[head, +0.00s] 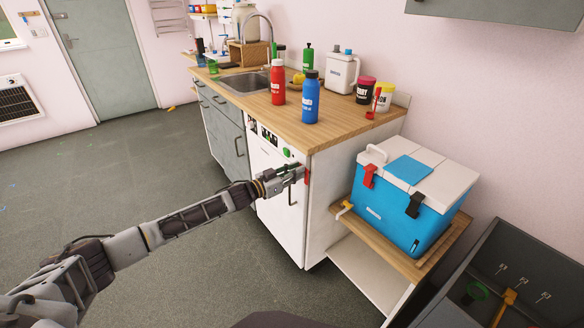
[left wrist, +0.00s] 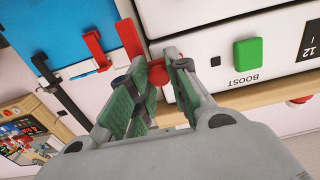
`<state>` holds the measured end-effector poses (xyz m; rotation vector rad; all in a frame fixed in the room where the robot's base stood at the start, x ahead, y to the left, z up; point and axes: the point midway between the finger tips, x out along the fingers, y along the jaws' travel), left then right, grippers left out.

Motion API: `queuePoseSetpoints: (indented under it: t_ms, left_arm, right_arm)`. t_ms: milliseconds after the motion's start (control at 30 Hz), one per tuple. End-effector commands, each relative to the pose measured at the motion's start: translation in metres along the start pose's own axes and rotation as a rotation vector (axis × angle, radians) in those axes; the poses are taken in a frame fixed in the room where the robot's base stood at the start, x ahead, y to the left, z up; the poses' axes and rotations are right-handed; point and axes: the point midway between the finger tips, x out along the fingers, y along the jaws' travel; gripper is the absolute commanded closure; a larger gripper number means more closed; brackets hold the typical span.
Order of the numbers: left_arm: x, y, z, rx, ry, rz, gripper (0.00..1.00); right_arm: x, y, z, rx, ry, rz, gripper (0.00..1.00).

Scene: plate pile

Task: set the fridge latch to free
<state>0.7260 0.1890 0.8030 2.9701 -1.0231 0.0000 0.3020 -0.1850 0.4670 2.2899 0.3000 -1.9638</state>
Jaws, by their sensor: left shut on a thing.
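The white fridge (head: 277,203) stands under the wooden counter, with a green button near its top and a dark handle on its front. The red fridge latch (head: 307,177) is at the fridge's upper right front corner. My left gripper (head: 300,173) is at that corner. In the left wrist view the fingers of my left gripper (left wrist: 170,62) are closed around the round red end of the latch (left wrist: 157,76). The fingers hide part of the latch, so I cannot tell its setting. My right gripper is not in view.
A blue and white cooler (head: 398,220) stands on a low wooden shelf (head: 445,248) right of the fridge. Red (head: 278,85) and blue (head: 310,100) bottles stand on the counter (head: 335,128).

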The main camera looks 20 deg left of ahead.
Motion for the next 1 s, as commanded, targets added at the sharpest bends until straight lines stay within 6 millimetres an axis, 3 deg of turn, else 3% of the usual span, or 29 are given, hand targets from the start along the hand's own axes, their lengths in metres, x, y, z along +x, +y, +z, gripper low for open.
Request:
queuePoseSetpoints:
  t_ms: [467, 500, 667, 1000]
  left_arm:
    - [0.0000, 0.0120, 0.0001, -0.001, 0.000, 0.002, 1.00]
    - [0.0000, 0.0122, 0.0002, -0.001, 0.000, 0.003, 0.80]
    - [0.0001, 0.0122, 0.0001, -0.001, 0.000, 0.003, 0.60]
    - [-0.0005, 0.0102, -0.0003, 0.000, 0.000, 0.000, 0.58]
  right_arm:
    - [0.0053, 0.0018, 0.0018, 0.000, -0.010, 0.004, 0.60]
    - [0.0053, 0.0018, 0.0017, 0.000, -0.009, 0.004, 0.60]
    - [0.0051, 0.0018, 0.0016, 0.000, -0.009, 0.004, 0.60]
    - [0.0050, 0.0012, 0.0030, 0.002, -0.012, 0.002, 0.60]
